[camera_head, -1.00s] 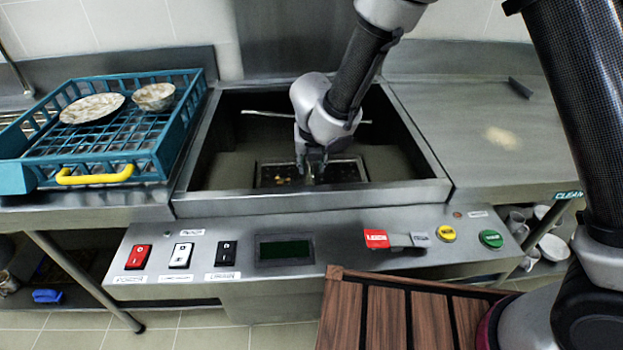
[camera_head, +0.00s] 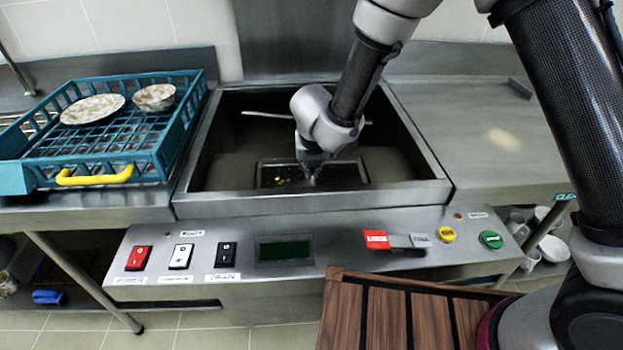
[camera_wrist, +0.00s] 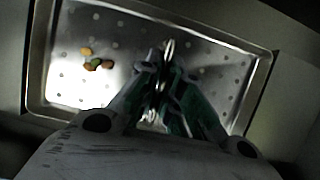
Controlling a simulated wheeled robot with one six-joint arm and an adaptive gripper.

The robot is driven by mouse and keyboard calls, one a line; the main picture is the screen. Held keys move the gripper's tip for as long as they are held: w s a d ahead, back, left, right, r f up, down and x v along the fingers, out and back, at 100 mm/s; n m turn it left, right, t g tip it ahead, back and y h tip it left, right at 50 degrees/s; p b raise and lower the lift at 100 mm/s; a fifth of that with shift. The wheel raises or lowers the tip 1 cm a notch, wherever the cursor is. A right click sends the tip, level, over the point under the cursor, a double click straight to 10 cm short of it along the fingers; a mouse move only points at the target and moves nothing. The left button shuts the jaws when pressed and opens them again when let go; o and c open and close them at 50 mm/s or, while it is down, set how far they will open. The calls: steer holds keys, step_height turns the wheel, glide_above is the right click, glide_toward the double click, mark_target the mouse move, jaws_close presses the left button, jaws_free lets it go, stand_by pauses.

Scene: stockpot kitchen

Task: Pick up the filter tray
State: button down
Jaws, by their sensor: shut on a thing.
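The filter tray (camera_head: 268,164) is a shallow metal tray with a raised rim and small holes, low inside the open sink basin. In the wrist view the tray (camera_wrist: 215,65) fills most of the picture, with a few orange, green and brown food bits (camera_wrist: 95,62) at its left. My gripper (camera_head: 312,174) reaches down into the basin at the tray's middle. In the wrist view my gripper (camera_wrist: 163,75) is shut on a thin upright metal piece, seemingly the tray's handle (camera_wrist: 167,48). The fingers hide most of it.
The steel basin's front rim (camera_head: 310,199) and side walls surround my gripper. A blue dish rack (camera_head: 60,160) with a plate (camera_head: 92,108) and a bowl (camera_head: 154,96) stands at left. The steel counter (camera_head: 480,120) at right is mostly clear. A slatted wooden surface (camera_head: 390,315) is in front.

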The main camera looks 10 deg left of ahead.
steer(key=shift+r, duration=5)
